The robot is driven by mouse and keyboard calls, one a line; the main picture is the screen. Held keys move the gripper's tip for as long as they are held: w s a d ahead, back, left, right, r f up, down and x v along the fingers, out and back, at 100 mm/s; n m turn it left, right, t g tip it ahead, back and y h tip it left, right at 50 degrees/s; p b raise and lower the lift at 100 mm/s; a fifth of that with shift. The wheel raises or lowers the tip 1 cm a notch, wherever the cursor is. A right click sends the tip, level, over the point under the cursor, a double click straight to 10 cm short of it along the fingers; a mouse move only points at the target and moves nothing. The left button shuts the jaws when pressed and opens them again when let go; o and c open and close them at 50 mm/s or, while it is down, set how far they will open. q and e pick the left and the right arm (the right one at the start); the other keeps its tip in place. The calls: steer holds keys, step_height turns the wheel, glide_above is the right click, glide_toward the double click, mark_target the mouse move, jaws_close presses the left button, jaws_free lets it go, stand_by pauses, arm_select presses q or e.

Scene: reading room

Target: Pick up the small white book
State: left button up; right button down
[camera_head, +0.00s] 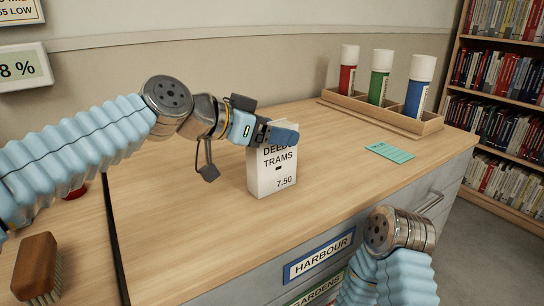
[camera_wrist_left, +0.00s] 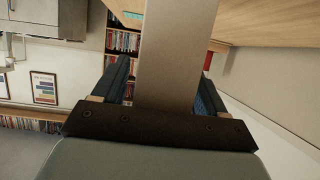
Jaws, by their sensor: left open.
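The small white book (camera_head: 271,179) stands upright on the wooden top of the cabinet, its face reading "DEEDS TRAMS" and "7.50". My left gripper (camera_head: 280,133) is at its upper edge, partly hiding the lettering. In the left wrist view the book (camera_wrist_left: 176,55) shows as a pale slab between the two blue fingers of my left gripper (camera_wrist_left: 163,88). The jaws are open around it; whether a finger touches it I cannot tell. Part of my right arm shows at the lower right of the head view, but its gripper does not.
A wooden rack (camera_head: 428,124) with red, green and blue cylinders stands at the back right. A teal card (camera_head: 390,152) lies in front of it. A brush (camera_head: 37,266) lies at the lower left. The top right of the book is clear up to the card.

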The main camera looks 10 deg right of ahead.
arm_select(q)
jaws_close()
stand_by(0.3)
steer(key=shift+r, duration=0.15)
